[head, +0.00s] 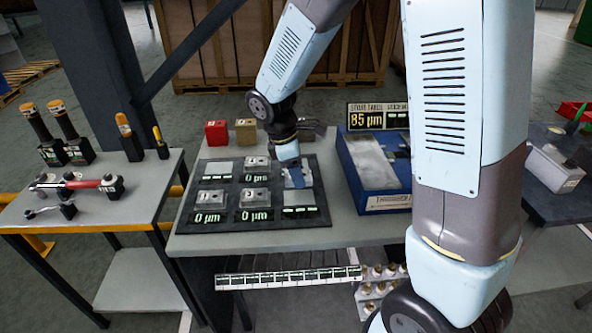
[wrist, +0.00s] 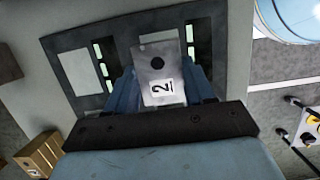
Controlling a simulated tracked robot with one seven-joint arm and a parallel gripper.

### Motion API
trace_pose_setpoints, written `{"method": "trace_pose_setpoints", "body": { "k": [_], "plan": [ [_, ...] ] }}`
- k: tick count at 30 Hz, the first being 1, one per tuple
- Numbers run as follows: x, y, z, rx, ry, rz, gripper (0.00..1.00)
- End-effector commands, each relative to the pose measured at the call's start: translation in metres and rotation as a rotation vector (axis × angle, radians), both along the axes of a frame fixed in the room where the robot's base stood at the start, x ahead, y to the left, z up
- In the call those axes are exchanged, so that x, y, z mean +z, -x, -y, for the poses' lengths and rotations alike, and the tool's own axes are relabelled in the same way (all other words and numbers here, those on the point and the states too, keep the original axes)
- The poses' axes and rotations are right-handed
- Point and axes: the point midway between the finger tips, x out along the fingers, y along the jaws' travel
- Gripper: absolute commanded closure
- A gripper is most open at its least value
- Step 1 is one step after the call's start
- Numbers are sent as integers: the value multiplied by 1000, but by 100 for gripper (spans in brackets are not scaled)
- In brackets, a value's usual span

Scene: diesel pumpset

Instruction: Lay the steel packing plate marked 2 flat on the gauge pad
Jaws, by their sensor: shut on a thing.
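The steel packing plate marked 2 (wrist: 157,68) is a pale grey plate with a dark round hole and a white label. My gripper (wrist: 160,88) is shut on it, with a blue finger at each side. In the head view my gripper (head: 295,175) is over the right column of the dark gauge board (head: 186,222). A bare grey pad (head: 300,197) with a green display shows just below it there. Another grey pad (head: 218,168) is at the board's upper left. I cannot tell whether the plate touches the board, and the surface under it is hidden.
Several grey blocks (head: 209,196) with knobs sit on the board, by displays reading 0 µm. A blue tray (head: 375,203) stands close to its right, under an 85 µm sign (head: 366,118). Red (head: 216,133) and tan (head: 246,131) blocks stand behind. A tool bench (head: 60,215) is at left.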

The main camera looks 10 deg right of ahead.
Motion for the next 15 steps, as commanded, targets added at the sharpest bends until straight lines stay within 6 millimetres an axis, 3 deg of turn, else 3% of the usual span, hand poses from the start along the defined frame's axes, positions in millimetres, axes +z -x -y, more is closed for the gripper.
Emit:
{"method": "trace_pose_setpoints", "body": {
  "k": [5,15],
  "plan": [
    [-4,-1,2,-2,1,1,100],
    [-32,0,2,-3,1,-1,100]
  ]
}}
